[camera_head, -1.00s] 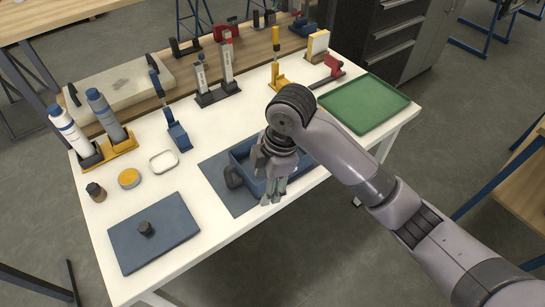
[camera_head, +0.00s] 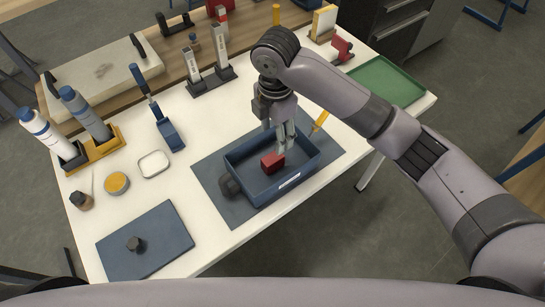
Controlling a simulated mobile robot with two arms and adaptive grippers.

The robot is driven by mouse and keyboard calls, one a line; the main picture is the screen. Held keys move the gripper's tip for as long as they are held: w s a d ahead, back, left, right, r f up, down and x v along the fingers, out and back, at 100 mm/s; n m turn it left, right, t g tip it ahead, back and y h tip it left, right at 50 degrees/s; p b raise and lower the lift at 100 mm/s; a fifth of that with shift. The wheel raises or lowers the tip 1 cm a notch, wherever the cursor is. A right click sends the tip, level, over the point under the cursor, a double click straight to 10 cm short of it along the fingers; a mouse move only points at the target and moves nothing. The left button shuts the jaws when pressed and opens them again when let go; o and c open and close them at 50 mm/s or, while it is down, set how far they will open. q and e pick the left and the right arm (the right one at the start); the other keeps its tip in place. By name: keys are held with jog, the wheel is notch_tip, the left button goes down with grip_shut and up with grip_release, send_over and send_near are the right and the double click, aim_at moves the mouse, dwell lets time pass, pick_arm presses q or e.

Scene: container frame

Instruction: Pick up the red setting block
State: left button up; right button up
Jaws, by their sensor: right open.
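The red setting block (camera_head: 272,161) lies inside the blue tray (camera_head: 296,181), which has a white label on its front wall. The tray sits on a dark blue mat (camera_head: 223,206) on the white table. My right gripper (camera_head: 287,148) points down over the tray, with its fingers open and just beside the block, on its right. I cannot tell whether a finger touches the block. My left gripper is not in view.
A dark rounded object (camera_head: 230,187) stands at the tray's left side. A blue plate with a black knob (camera_head: 147,243) lies at the front left. A green tray (camera_head: 389,82) is at the right. Bottles (camera_head: 84,114) and upright tools (camera_head: 221,50) stand toward the back.

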aim_at(273, 157)
notch_tip(273, 157, down, 4)
jog(key=shift+r, duration=0.1)
jog(key=shift+w+f+p, duration=0.2)
jog(key=shift+f+p, duration=0.2)
jog(key=shift+f, duration=0.85)
jog(key=shift+s+f, duration=0.1)
jog(key=shift+f, duration=0.35)
jog(key=f, duration=0.1)
jog(key=f+p, duration=0.1)
jog(key=f, duration=0.2)
jog(key=shift+a+f, duration=0.2)
jog(key=shift+a, duration=0.05)
jog(key=shift+f, duration=0.3)
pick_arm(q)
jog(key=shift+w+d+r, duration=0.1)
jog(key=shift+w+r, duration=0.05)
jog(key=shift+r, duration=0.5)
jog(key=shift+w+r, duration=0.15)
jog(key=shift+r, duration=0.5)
pick_arm(e)
grip_shut()
